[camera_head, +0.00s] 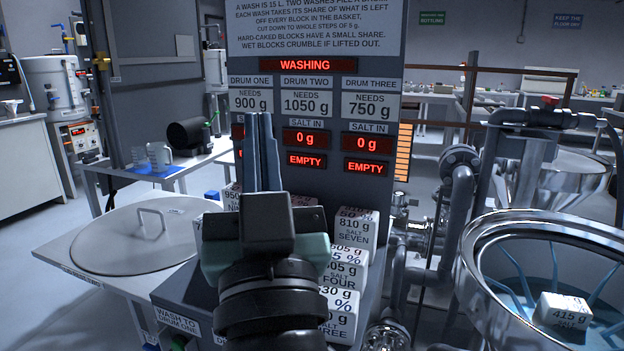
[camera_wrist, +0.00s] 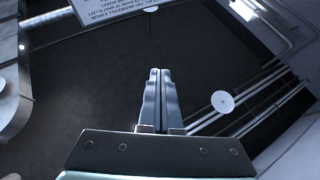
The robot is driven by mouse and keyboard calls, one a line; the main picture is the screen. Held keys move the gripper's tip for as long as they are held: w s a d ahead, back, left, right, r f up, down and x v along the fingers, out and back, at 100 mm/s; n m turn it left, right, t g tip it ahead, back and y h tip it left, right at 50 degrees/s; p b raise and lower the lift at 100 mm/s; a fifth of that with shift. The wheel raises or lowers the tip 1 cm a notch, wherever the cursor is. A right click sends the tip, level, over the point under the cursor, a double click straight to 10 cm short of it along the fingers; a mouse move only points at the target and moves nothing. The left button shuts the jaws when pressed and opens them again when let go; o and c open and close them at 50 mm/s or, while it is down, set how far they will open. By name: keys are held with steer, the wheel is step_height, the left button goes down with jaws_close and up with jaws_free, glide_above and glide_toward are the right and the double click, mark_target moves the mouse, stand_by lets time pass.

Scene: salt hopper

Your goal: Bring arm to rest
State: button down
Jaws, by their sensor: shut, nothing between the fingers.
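My gripper (camera_head: 260,140) points upward in the head view, in front of the lower part of the display board (camera_head: 312,120). Its two long fingers lie together with nothing between them. In the wrist view my gripper (camera_wrist: 160,75) also shows shut and empty, against a dark background. My arm and gripper hide part of the drum one readout and some of the salt blocks behind. The board reads WASHING, and drums two and three each show 0 g and EMPTY.
Labelled white salt blocks (camera_head: 357,228) sit close behind and right of my arm. A round lid (camera_head: 140,240) lies on the left counter. A steel basin (camera_head: 475,270) at the right holds a 415 g block (camera_head: 562,312). Pipes (camera_head: 462,195) stand between the board and basin.

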steer(key=s+d+r+m+t+h, duration=0.25)
steer(key=s+d+r+h, duration=0.2)
steer(key=s+r, duration=0.5)
step_height(320, 180, up, 22)
steer(key=w+p, duration=0.1)
steer(key=p, duration=2.1)
steer(key=shift+r+n+t, duration=0.15)
steer(key=shift+n+t, duration=0.2)
steer(key=shift+n, duration=0.1)
